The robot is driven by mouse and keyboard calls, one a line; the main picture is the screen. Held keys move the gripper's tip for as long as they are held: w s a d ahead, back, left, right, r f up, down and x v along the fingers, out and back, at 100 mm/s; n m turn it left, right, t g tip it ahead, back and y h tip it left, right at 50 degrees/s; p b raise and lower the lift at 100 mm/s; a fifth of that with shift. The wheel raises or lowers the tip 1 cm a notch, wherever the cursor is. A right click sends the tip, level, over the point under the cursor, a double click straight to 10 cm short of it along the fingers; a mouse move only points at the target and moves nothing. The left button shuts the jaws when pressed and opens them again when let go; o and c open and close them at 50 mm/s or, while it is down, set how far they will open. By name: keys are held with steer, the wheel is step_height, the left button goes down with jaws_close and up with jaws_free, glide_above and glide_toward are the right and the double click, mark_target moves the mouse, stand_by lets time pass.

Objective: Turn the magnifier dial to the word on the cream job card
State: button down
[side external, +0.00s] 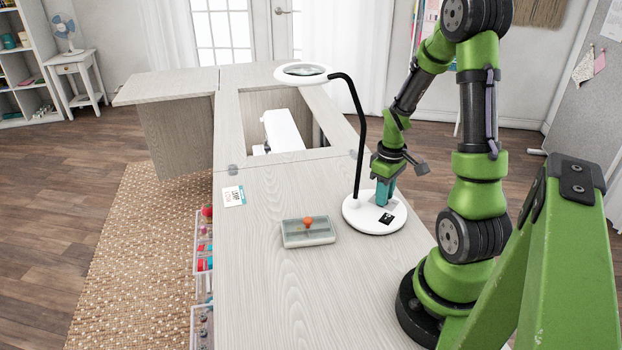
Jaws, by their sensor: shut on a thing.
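The magnifier (305,73) is a round lens on a black gooseneck that rises from a white round base (358,217) on the cabinet top. My gripper (384,198) points down over the right part of this base, its teal fingers shut at the base's surface on what seems to be the dial. The fingers hide the dial, so its pointer and setting cannot be read. A small black label (386,218) with white marks lies just in front of the fingers. The job card (233,195) lies flat at the left edge; its large word looks like "LAMP", but is small.
A white sewing machine (282,130) sits in the cabinet's well behind. Open drawers (203,250) with coloured items stick out at the left. The front cabinet top is clear.

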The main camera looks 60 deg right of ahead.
steer(key=n, duration=0.5)
steer(key=shift+w+d+n, duration=0.1)
steer(key=shift+n, duration=0.2)
steer(key=n, duration=0.5)
steer(key=shift+n, duration=0.4)
steer(key=c, duration=1)
jaws_free()
steer(key=shift+o, duration=0.2)
step_height(320, 180, up, 17)
